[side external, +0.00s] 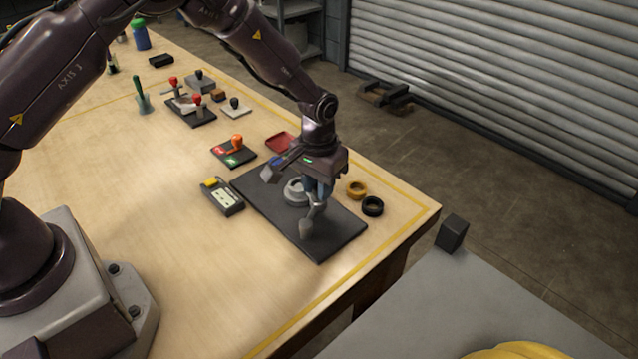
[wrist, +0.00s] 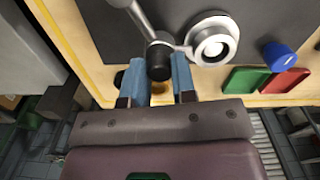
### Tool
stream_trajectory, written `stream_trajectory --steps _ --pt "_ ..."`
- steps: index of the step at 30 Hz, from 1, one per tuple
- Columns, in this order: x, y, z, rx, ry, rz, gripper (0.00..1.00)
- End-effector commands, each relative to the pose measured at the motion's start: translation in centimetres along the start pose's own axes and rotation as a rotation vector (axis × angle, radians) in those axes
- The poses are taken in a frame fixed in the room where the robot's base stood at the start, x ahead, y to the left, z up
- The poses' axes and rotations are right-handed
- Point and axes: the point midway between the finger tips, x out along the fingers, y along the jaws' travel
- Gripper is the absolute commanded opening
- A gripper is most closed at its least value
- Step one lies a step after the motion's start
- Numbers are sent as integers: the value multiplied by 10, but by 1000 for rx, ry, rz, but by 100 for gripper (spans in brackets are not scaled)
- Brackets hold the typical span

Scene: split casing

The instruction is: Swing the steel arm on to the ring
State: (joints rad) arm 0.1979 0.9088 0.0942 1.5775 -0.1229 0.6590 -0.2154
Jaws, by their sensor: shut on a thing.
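The steel arm (wrist: 143,20) is a grey bar with a black knob (wrist: 159,62) at its end. In the side view its wide grey end (side external: 307,227) shows on the dark plate (side external: 335,240), below my gripper. The ring (wrist: 212,40) is a pale metal round with a bright centre, just right of the knob in the wrist view. It also shows in the side view (side external: 293,192), partly behind my gripper. My gripper (side external: 318,192) is shut on the black knob, its blue fingers on either side. Whether the arm touches the ring cannot be told.
An orange ring (side external: 357,189) and a black ring (side external: 373,206) lie right of the plate, near the table edge. A red tray (side external: 280,142) lies behind it. A grey device with a yellow part (side external: 222,196) stands left. The table's front left is clear.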

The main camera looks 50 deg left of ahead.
Motion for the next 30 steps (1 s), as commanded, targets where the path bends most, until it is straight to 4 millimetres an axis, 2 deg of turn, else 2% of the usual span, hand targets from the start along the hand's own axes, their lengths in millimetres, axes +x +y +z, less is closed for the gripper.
stream_trajectory --steps 3,4,6,7,15,19,23,30 --pt "-1 -2 1 -3 -5 -3 0" --pt "-1 -2 1 -3 -5 -3 32" --pt "-1 -2 1 -2 -5 -3 48" --pt "-1 -2 1 -2 -4 -3 51" --pt "-1 -1 0 -1 -2 -2 51" --pt "-11 -1 0 0 0 -1 51" --pt "-34 -1 -1 0 3 0 51" --pt "-88 -1 0 -1 1 0 51"
